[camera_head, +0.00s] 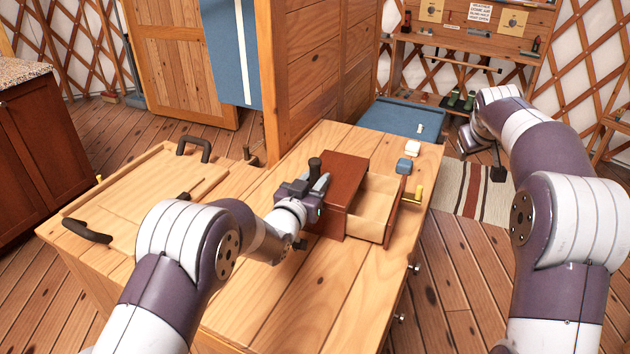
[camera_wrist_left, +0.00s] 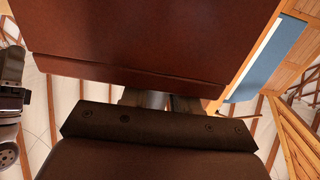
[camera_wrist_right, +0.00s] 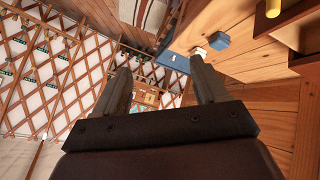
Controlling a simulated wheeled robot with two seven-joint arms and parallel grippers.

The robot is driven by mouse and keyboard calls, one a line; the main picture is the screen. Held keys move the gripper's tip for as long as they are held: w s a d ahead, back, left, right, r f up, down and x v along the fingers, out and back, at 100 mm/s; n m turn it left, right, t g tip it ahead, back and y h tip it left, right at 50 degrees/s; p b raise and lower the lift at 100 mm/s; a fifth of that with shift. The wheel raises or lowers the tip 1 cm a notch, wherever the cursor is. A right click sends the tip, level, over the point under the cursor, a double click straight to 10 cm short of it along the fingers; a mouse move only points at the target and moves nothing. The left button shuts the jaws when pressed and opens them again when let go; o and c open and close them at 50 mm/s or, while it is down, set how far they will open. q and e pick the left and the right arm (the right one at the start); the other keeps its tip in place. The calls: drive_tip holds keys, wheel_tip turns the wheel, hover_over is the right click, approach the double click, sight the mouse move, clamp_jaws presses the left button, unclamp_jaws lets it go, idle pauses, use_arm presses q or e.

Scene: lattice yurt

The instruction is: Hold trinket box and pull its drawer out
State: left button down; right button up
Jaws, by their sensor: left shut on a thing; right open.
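The trinket box (camera_head: 341,179) is a reddish-brown wooden box on the light wooden cabinet top. Its drawer (camera_head: 374,211) is pulled out to the right, showing a pale, empty interior and a brown front with a yellow knob (camera_head: 418,194). My left gripper (camera_head: 312,186) is shut on the box's left side. In the left wrist view the box (camera_wrist_left: 150,40) fills the upper part, close against the fingers. My right gripper (camera_wrist_right: 163,90) is open and empty, off to the right beyond the cabinet edge, apart from the drawer. The yellow knob also shows in the right wrist view (camera_wrist_right: 273,8).
A blue block (camera_head: 403,165) and a white block (camera_head: 412,147) stand behind the drawer. A wooden tray (camera_head: 130,185) with dark handles lies on the left. A wooden cupboard (camera_head: 310,80) rises behind the box. The cabinet top in front of the box is clear.

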use_arm(q)
drive_tip(key=shift+f, duration=0.1)
use_arm(e)
drive_tip(key=w+d+r+n+t+h, duration=0.2)
drive_tip(key=w+d+r+t, duration=0.1)
drive_tip(key=w+r+t, duration=0.3)
drive_tip(key=w+a+r+n+t+y, duration=0.2)
drive_tip(key=w+a+r+n+y, duration=0.15)
drive_tip(key=w+a+y, duration=0.2)
drive_tip(key=g+y, duration=0.4)
drive_tip(key=g, duration=0.7)
hover_over(422, 188)
wheel_tip(422, 188, down, 14)
drive_tip(key=shift+s+d+f, duration=0.1)
drive_tip(key=shift+f, duration=3.5)
drive_tip(key=c, duration=1.3)
drive_tip(key=shift+c, duration=0.2)
